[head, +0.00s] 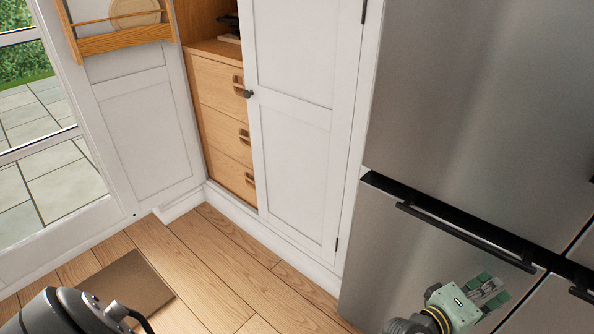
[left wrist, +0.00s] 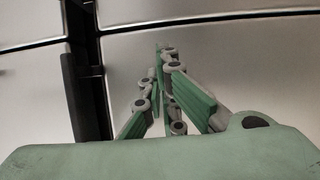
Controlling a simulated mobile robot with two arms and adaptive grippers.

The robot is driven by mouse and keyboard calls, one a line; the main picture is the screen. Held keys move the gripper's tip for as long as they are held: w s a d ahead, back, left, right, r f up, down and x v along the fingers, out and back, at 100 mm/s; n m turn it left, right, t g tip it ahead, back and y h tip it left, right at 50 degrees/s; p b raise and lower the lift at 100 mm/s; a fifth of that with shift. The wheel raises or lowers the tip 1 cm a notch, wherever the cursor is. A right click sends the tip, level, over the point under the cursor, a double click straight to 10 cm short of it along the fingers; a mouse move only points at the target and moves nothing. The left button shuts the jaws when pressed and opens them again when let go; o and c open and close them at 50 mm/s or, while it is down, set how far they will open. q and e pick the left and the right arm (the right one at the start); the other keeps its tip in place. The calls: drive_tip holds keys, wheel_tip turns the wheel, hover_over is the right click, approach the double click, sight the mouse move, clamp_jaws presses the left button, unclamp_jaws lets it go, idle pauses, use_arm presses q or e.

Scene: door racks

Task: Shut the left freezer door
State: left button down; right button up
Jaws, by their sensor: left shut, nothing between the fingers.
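The left freezer door (head: 385,255) is the lower stainless panel of the fridge, with a long black handle (head: 465,236) along its top. It looks nearly flush with the fridge front; a dark strip shows above it, and I cannot tell whether it is fully closed. My left gripper (head: 490,292) is green and grey, in front of this door below the handle. In the left wrist view its fingers (left wrist: 162,65) are together and empty, pointing at the steel surface (left wrist: 240,60). Whether they touch it is unclear. My right gripper is not in view.
The upper fridge door (head: 480,110) is above, and another black handle (head: 582,290) is at the right edge. A white cabinet door (head: 300,130) stands left of the fridge, beside wooden drawers (head: 225,120). A brown mat (head: 128,283) lies on the otherwise clear wooden floor (head: 225,270).

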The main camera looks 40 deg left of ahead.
use_arm(q)
drive_tip(key=shift+a+r, duration=0.1)
drive_tip(key=shift+r, duration=0.05)
drive_tip(key=shift+s+a, duration=0.15)
drive_tip(key=shift+s, duration=0.1)
drive_tip(key=v, duration=1.1)
drive_tip(key=shift+s, duration=0.2)
